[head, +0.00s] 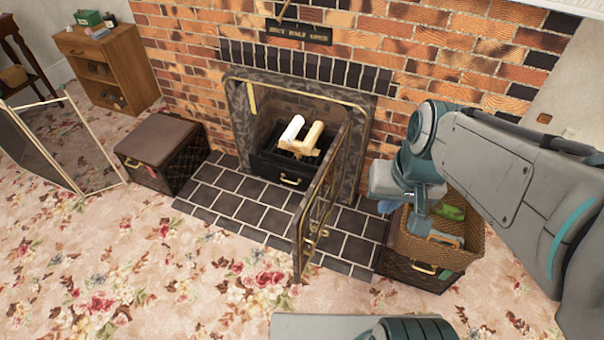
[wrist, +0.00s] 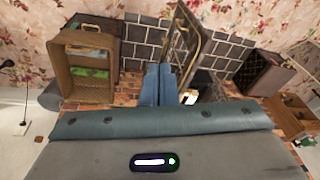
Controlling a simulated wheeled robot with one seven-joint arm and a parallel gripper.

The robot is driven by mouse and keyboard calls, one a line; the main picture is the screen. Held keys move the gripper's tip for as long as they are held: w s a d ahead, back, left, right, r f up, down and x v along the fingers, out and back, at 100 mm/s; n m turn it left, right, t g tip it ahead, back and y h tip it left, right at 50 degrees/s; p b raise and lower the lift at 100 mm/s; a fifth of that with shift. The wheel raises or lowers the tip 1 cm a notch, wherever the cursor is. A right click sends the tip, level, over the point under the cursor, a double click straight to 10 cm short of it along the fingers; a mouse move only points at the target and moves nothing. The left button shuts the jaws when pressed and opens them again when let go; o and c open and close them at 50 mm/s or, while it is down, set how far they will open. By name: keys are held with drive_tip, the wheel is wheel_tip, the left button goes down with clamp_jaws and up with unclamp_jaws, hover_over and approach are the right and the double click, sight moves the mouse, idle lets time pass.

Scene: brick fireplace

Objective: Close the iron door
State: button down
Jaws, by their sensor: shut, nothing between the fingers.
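The iron door (head: 323,195) is a dark metal panel with a brass-coloured edge, swung open from the right side of the fireplace opening (head: 243,125) and standing out over the tiled hearth. A brass handle (head: 310,243) shows low on it. In the wrist view, which is turned over, the door (wrist: 180,45) is just right of my fingers. My gripper (head: 386,206) is to the right of the door in the head view, apart from it. Its blue fingers (wrist: 158,68) are together and empty. My wrist hides part of the fingers in the head view.
A wicker basket (head: 470,245) on a dark box stands right of the hearth, close under my gripper. Pale logs (head: 300,135) lie inside the fireplace. A dark chest (head: 150,140) stands left of the tiled hearth (head: 235,205).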

drive_tip(key=w+a+f+m+g+y+b, duration=0.1)
drive_tip(key=w+f+y+b, duration=0.15)
drive_tip(key=f+b, duration=0.4)
drive_tip(key=w+a+f+m+y+b, duration=0.1)
drive_tip(key=w+a+f+y+b, duration=0.2)
drive_tip(key=f, duration=0.6)
drive_tip(key=m+t+y+b, duration=0.2)
drive_tip(key=b, duration=0.7)
approach(305, 212)
wheel_tip(305, 212, down, 4)
drive_tip(key=a, duration=0.1)
drive_tip(key=w+a, duration=0.1)
drive_tip(key=a, duration=0.1)
drive_tip(key=shift+w+a, duration=0.15)
drive_tip(key=shift+a, duration=0.35)
